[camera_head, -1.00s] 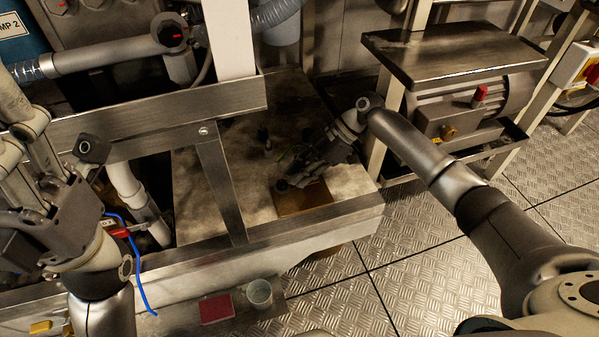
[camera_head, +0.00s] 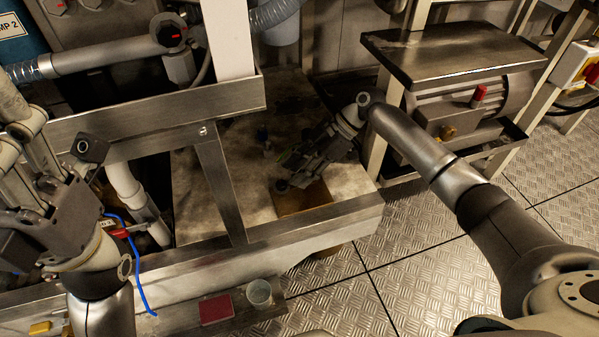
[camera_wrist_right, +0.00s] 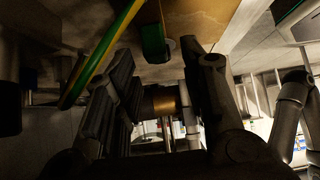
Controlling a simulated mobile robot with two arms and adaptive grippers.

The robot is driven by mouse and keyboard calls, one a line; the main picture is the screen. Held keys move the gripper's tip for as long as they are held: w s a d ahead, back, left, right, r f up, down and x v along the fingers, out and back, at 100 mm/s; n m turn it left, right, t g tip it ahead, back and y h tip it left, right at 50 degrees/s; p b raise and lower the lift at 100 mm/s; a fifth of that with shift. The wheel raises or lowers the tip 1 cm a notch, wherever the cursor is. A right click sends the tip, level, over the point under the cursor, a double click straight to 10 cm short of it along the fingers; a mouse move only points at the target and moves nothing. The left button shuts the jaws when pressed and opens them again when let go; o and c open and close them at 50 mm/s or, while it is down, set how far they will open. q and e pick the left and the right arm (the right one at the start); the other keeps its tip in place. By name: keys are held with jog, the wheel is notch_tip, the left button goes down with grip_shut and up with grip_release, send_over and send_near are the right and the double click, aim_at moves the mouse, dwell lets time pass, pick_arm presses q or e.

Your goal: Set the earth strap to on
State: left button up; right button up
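A green-and-yellow striped strap (camera_wrist_right: 103,53) runs diagonally at the upper left of the right wrist view. A green end piece (camera_wrist_right: 154,40) hangs near the top middle. I take these for the earth strap; its on or off setting cannot be read. My right gripper (camera_head: 287,172) is low over the stained plinth in the head view, near a brownish square patch. In the right wrist view, its fingers (camera_wrist_right: 168,98) are apart, with a brass-coloured cylinder (camera_wrist_right: 160,99) showing in the gap; contact cannot be told. My left gripper (camera_head: 50,165) is at the far left, its fingertips unclear.
A steel frame beam (camera_head: 150,115) and brace (camera_head: 222,190) stand left of my right gripper. A motor (camera_head: 470,100) under a steel shelf (camera_head: 450,50) is to the right. A red block (camera_head: 216,309) and a cup (camera_head: 259,292) sit in front. The chequer-plate floor is clear.

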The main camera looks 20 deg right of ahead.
notch_tip(320, 180, up, 9)
jog(key=shift+f, duration=0.2)
jog(key=shift+s+f, duration=0.1)
dwell(0.5)
